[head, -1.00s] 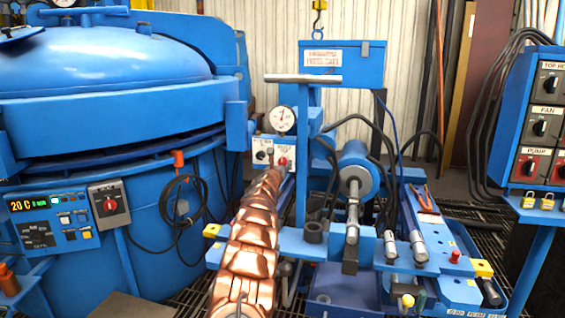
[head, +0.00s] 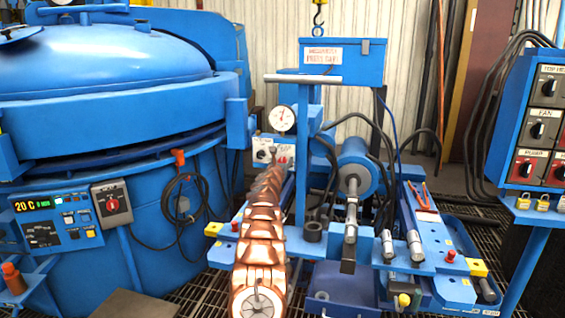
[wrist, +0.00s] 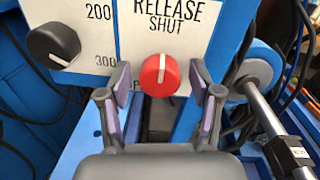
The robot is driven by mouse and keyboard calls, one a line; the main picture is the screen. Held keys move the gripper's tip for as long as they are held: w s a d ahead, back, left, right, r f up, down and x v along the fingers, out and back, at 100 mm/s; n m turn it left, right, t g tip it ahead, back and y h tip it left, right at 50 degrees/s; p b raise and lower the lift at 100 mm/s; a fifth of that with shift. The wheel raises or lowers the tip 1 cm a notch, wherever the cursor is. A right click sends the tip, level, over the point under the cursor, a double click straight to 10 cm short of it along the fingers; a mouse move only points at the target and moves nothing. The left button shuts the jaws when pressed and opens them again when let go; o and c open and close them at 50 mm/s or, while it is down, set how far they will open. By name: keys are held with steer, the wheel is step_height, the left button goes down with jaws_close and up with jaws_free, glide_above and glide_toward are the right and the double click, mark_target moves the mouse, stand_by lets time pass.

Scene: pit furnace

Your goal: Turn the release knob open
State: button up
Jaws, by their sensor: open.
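The release knob (wrist: 159,74) is red and round with a white pointer line, on a white plate in the wrist view. The line points up toward the word SHUT, under the label RELEASE. My gripper (wrist: 161,82) is open, one finger left and one right of the knob, with gaps on both sides. I cannot tell whether the fingertips reach the knob's depth. In the head view my gripper (head: 272,154) is at the control plates below the round gauge, and it and the arm cover much of them.
A black knob (wrist: 53,46) with a 200–300 scale sits left of the release knob. A shiny rod (wrist: 277,130) and black hoses lie to the right. In the head view, the gauge (head: 282,119) is above the plates and the big furnace (head: 110,75) is at left.

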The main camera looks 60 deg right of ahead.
steer(key=c, duration=1.1)
steer(key=shift+c, duration=0.2)
